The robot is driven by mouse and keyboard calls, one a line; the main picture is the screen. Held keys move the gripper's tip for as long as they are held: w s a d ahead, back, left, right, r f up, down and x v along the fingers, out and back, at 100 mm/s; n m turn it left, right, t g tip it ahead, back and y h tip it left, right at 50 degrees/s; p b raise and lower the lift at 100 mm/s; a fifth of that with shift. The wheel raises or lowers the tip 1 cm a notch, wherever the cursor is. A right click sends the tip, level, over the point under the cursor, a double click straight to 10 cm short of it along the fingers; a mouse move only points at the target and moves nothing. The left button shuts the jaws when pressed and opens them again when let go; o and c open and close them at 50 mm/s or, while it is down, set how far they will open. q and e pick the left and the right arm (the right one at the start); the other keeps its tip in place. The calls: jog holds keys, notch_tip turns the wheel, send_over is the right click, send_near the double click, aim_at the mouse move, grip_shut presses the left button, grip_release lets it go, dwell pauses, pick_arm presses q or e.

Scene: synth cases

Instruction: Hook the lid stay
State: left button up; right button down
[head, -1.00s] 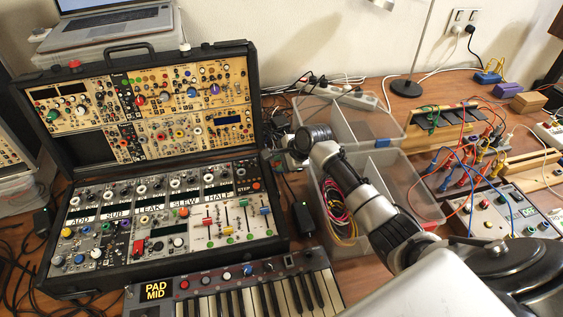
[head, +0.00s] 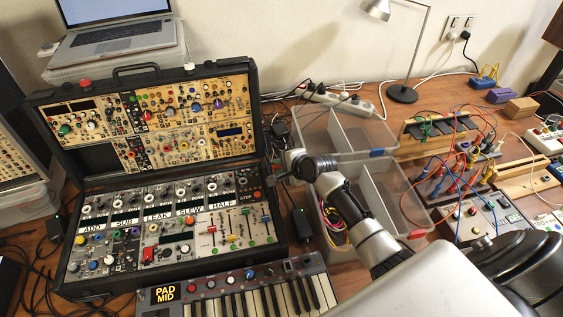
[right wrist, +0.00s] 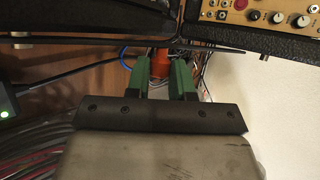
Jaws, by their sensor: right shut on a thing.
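The black synth case (head: 70,187) stands open at left, its lid (head: 258,100) raised and leaning back. My right gripper (head: 278,174) is at the case's right side, near where lid and base meet. In the right wrist view its green fingers (right wrist: 162,78) are shut on an orange piece (right wrist: 160,56), which looks like part of the lid stay. My left gripper is not in view.
A keyboard (head: 275,272) lies in front of the case. Clear bins (head: 408,205) with cables stand right of my gripper. A laptop (head: 118,38) sits behind the lid. A lamp (head: 402,94) and patched modules fill the right of the table.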

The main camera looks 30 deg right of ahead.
jog(key=shift+s+a+r+n+t, duration=0.15)
jog(key=shift+s+r+t, duration=0.15)
jog(key=shift+t, duration=0.2)
jog(key=shift+s+r+n+t, duration=0.2)
jog(key=shift+r+t, duration=0.15)
jog(key=shift+t, duration=0.15)
jog(key=c, duration=1)
grip_release()
jog(key=shift+s, duration=0.1)
jog(key=v, duration=1)
jog(key=shift+s+r+p, duration=0.25)
jog(key=shift+s+p, duration=0.05)
jog(key=shift+s+f, duration=0.1)
